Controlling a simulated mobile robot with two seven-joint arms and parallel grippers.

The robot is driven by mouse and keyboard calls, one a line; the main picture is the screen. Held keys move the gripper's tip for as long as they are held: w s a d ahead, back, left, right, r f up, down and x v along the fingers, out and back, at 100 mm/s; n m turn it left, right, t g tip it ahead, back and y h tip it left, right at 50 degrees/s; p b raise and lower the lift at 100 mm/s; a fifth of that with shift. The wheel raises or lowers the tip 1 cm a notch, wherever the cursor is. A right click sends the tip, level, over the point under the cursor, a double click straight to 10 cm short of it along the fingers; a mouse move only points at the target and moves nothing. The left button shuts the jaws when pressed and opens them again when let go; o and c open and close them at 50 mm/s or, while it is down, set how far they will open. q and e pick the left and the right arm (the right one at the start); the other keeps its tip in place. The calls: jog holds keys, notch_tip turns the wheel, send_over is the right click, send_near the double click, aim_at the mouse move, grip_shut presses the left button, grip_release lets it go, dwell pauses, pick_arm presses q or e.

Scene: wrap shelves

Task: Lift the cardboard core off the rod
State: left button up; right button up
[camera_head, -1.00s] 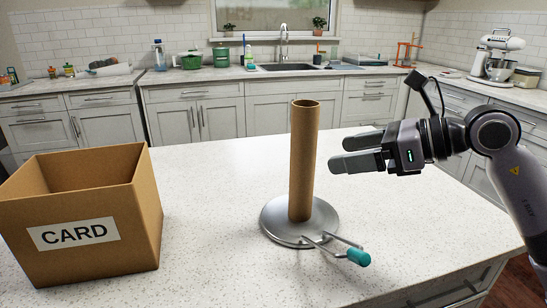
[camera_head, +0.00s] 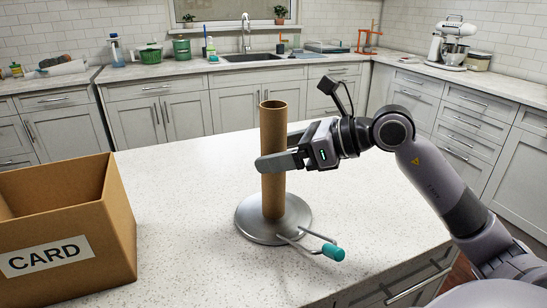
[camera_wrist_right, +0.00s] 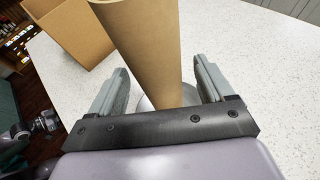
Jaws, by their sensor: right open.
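The brown cardboard core (camera_head: 273,128) stands upright on a round metal base (camera_head: 245,224) on the counter. Its top end is open; the rod inside is hidden. My right gripper (camera_head: 270,158) is open, with one finger in front of the core and the other behind it, around mid-height. In the right wrist view, the core (camera_wrist_right: 150,50) stands between the two spread fingers (camera_wrist_right: 160,85), with gaps showing low down on both sides.
An open cardboard box (camera_head: 115,225) labelled CARD stands on the counter at the left. A metal arm with a teal handle (camera_head: 333,252) sticks out from the base at the front right. The white counter (camera_head: 180,175) between box and base is clear.

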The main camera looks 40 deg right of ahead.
jog(key=shift+w+a+f, duration=0.25)
jog(key=shift+w+a, duration=0.15)
jog(key=shift+w, duration=0.15)
jog(key=c, duration=0.7)
jog(key=shift+c, duration=0.3)
jog(key=shift+r, duration=0.15)
